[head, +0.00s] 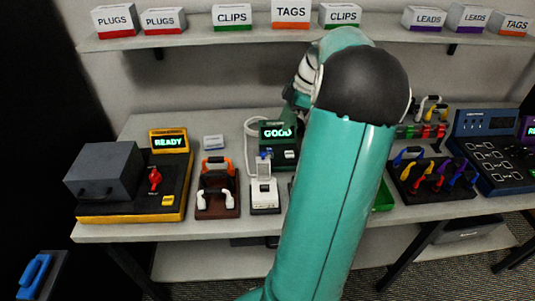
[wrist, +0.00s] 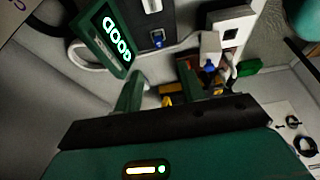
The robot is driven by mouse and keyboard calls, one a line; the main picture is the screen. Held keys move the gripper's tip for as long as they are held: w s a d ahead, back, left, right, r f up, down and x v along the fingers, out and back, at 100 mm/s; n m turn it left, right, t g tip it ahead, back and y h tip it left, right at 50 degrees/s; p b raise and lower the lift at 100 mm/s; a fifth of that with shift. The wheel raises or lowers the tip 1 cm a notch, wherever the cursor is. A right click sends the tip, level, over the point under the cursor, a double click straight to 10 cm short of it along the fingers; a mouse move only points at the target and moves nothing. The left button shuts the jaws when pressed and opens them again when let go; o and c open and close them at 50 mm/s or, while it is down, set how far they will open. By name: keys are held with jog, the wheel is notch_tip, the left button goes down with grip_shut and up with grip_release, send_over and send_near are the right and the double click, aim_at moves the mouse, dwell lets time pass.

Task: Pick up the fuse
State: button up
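I cannot pick out the fuse with certainty in either view. My gripper (wrist: 160,88) shows in the wrist view with its two green fingers apart and nothing visibly held between them. Beyond the fingers are small yellow parts (wrist: 167,98), which are dark and hard to make out. The green tester reading GOOD (wrist: 117,35) is at the upper left of the wrist view. A white device with a blue part (wrist: 210,50) lies just past the right finger. In the head view my arm hides the gripper and the bench middle.
In the head view, the yellow-edged READY station (head: 168,142) stands left, and a brown stand (head: 218,205) and white device (head: 264,196) stand near the tester (head: 279,133). A cable rack (head: 432,180) and blue panel (head: 488,160) stand right. Labelled boxes line the shelf (head: 200,37).

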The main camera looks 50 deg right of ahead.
aim_at(270, 149)
jog(key=x, duration=1.2)
jog(key=shift+d+f, duration=0.1)
jog(key=shift+f, duration=0.1)
grip_shut()
